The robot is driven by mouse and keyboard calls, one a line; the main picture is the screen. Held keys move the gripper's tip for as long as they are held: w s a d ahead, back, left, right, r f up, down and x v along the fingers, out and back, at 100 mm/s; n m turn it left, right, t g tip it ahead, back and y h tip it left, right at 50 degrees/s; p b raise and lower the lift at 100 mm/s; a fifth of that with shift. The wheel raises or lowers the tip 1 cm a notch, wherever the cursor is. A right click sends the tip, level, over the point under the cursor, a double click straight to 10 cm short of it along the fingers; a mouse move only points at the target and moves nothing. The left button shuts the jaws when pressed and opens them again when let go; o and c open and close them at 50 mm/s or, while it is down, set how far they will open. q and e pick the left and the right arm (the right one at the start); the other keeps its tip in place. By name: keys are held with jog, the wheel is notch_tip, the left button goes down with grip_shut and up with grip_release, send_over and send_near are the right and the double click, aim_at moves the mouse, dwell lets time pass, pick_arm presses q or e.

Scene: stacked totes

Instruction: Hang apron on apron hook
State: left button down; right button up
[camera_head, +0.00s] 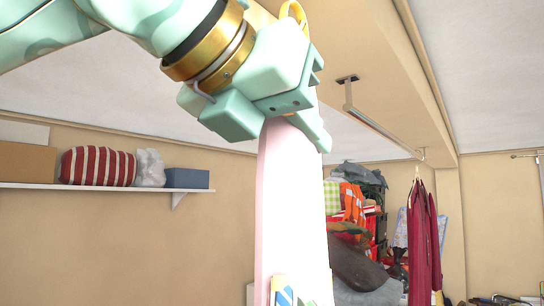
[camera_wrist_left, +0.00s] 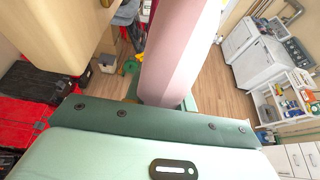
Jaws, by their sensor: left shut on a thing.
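The apron (camera_head: 290,200) is a long pale pink and white cloth with a coloured print low down. It hangs straight down from my left gripper (camera_head: 293,122), which is shut on its top end, high up near the ceiling beam. In the left wrist view the apron (camera_wrist_left: 180,50) runs away from the gripper toward the floor. A yellow loop (camera_head: 293,10) shows just above the gripper; I cannot tell whether it is the apron hook or part of something else. No other apron hook can be made out. My right gripper is out of view.
A beige ceiling beam (camera_head: 400,60) passes close to the right of my gripper, with a rail (camera_head: 380,128) under it. Dark red garments (camera_head: 420,240) hang farther back. A wall shelf (camera_head: 100,187) with boxes and a striped cushion is at left. White appliances (camera_wrist_left: 265,65) stand below.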

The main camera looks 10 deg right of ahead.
aim_at(271, 168)
pick_arm(q)
jog(key=f, duration=0.2)
jog(key=w+a+f, duration=0.1)
jog(key=shift+f, duration=0.1)
jog(key=shift+s+d, duration=0.2)
jog(key=shift+d, duration=0.1)
jog(key=shift+a+f+b, duration=0.1)
jog(key=shift+f+b, duration=0.1)
jog(key=shift+b, duration=0.3)
jog(key=c, duration=1.2)
grip_release()
jog(key=shift+o, duration=0.2)
jog(key=shift+r, duration=0.1)
jog(key=shift+r+p, duration=0.1)
jog(key=shift+p, duration=0.45)
jog(key=s+a+b, duration=0.2)
jog(key=s+a, duration=0.1)
jog(key=a, duration=0.1)
jog(key=shift+s+r+b, duration=0.2)
jog(key=shift+r+b, duration=0.1)
jog(key=shift+b, duration=0.1)
jog(key=v, duration=1.1)
jog(key=shift+r, duration=0.15)
